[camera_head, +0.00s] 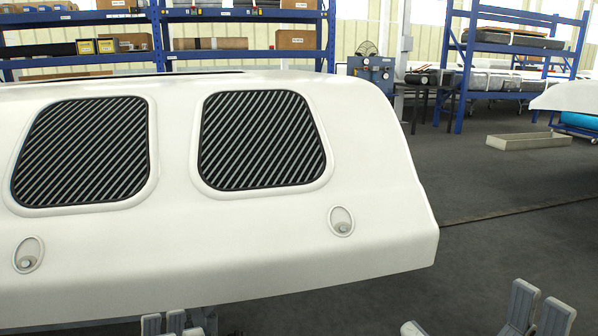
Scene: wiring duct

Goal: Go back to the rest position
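The large white body shell (270,235) fills the left and middle of the head view. It has two dark striped panels (84,150) and two small round fittings (342,221) below them. My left gripper (172,324) shows only as grey fingertips at the bottom edge, below the shell's lower edge; its opening is unclear. My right gripper (470,322) is at the bottom right, beyond the shell's right corner. Its grey fingertips stand wide apart with nothing seen between them. The rest of both grippers is cut off by the frame. No wiring duct can be made out.
Blue shelving (245,57) with boxes and rolls stands behind the shell. Another blue rack (462,80) stands at the back right. A shallow tray (528,141) lies on the dark floor (500,235), which is otherwise open right of the shell. Another white shell (570,97) enters at the right edge.

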